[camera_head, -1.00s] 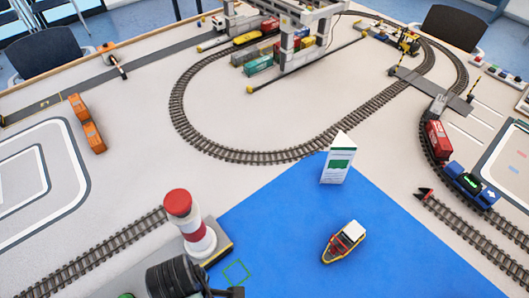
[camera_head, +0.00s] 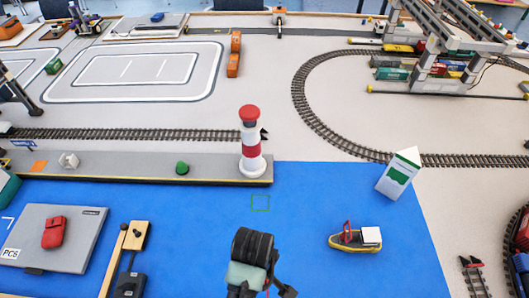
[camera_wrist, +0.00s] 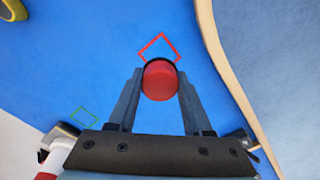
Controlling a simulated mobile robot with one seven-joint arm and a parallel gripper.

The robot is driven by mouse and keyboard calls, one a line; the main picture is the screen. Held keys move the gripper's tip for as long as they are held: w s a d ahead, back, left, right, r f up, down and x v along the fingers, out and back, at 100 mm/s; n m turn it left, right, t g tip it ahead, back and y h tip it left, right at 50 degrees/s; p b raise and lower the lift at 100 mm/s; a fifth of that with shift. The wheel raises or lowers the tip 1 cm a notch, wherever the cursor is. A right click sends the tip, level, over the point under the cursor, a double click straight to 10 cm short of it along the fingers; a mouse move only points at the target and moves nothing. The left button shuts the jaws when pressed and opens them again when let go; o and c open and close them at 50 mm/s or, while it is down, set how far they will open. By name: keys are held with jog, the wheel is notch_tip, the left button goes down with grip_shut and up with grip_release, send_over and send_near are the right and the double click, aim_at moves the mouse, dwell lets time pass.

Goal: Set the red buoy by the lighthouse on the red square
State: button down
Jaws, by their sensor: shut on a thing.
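My gripper (camera_wrist: 158,88) is shut on a red buoy (camera_wrist: 160,80), seen as a rounded red cylinder between the fingertips in the wrist view. A red square outline (camera_wrist: 159,47) lies on the blue water sheet just beyond the buoy, partly covered by it. The buoy's height above the sheet is hard to tell. The red and white lighthouse (camera_head: 250,145) stands on the grey quay's right end; part of it shows at the wrist view's lower left (camera_wrist: 55,158). In the head view my arm hides most of the gripper, and the red square does not show.
A green square outline (camera_head: 260,202) lies near the lighthouse. A green buoy (camera_head: 182,168) is on the quay (camera_head: 110,170). A grey case (camera_head: 50,240) is at the left.

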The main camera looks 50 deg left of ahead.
notch_tip(320, 180, down, 4)
jog(key=shift+a+r, duration=0.15)
jog(key=shift+r, duration=0.05)
jog(key=shift+f, duration=1.95)
jog(key=shift+f+b, duration=0.1)
jog(key=shift+b, duration=0.2)
jog(key=shift+c, duration=1.6)
grip_release()
notch_tip(320, 180, up, 12)
jog(key=shift+r+p, duration=0.15)
jog(key=shift+p, duration=0.45)
